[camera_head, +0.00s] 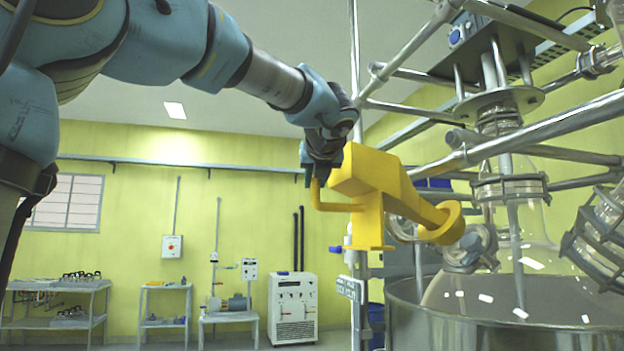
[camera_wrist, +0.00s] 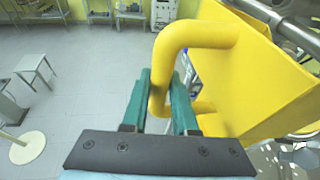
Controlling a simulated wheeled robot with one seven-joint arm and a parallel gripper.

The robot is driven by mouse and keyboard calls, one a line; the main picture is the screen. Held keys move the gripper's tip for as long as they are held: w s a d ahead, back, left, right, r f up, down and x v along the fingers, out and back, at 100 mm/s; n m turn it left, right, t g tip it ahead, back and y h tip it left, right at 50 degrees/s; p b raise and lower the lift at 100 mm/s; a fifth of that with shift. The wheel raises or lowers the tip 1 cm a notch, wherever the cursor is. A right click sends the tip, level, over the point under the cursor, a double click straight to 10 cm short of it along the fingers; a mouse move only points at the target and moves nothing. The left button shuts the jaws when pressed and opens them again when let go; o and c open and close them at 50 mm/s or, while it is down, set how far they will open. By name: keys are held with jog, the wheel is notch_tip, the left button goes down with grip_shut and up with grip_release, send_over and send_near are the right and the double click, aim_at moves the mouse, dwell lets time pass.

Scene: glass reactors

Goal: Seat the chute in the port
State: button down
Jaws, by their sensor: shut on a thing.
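The yellow chute (camera_head: 372,185) is held up beside the glass reactor, its round spout end pointing right and down. My gripper (camera_head: 318,176) is at the chute's left side. In the wrist view, my gripper's green fingers (camera_wrist: 162,92) are shut on the chute's bent handle (camera_wrist: 196,36), one on each side. The chute's body (camera_wrist: 265,75) fills the right of that view. The port (camera_head: 472,248) looks to be the clamped side neck on the reactor's glass lid. The spout's ring overlaps the port's upper left in the head view; I cannot tell whether they touch.
Metal frame bars (camera_head: 530,132) cross above the reactor, and an upright pole (camera_head: 356,85) stands behind the chute. The steel vessel (camera_head: 500,318) is below the port. Another clamped glass neck (camera_head: 598,225) is at right. Benches (camera_head: 62,290) and open floor lie at left.

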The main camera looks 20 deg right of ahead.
aim_at(343, 204)
jog(key=shift+s+d+f, duration=0.1)
jog(key=shift+d+f, duration=0.3)
jog(key=shift+d, duration=0.1)
jog(key=shift+h, duration=0.3)
jog(key=shift+s+d+f+b, duration=0.2)
jog(key=shift+d+f+b, duration=0.1)
jog(key=shift+d+f, duration=0.95)
jog(key=shift+s+d+f+b, duration=0.2)
jog(key=shift+d+f+b, duration=0.1)
jog(key=shift+d+f, duration=0.9)
dwell(1.8)
jog(key=shift+d+r, duration=0.2)
jog(key=c, duration=0.8)
grip_release()
jog(key=shift+c, duration=0.2)
jog(key=shift+s+a+b, duration=0.15)
jog(key=shift+s+b, duration=0.25)
jog(key=shift+s, duration=0.3)
jog(key=shift+s+a+b, duration=0.1)
jog(key=shift+s+b, duration=0.25)
jog(key=shift+s, duration=0.4)
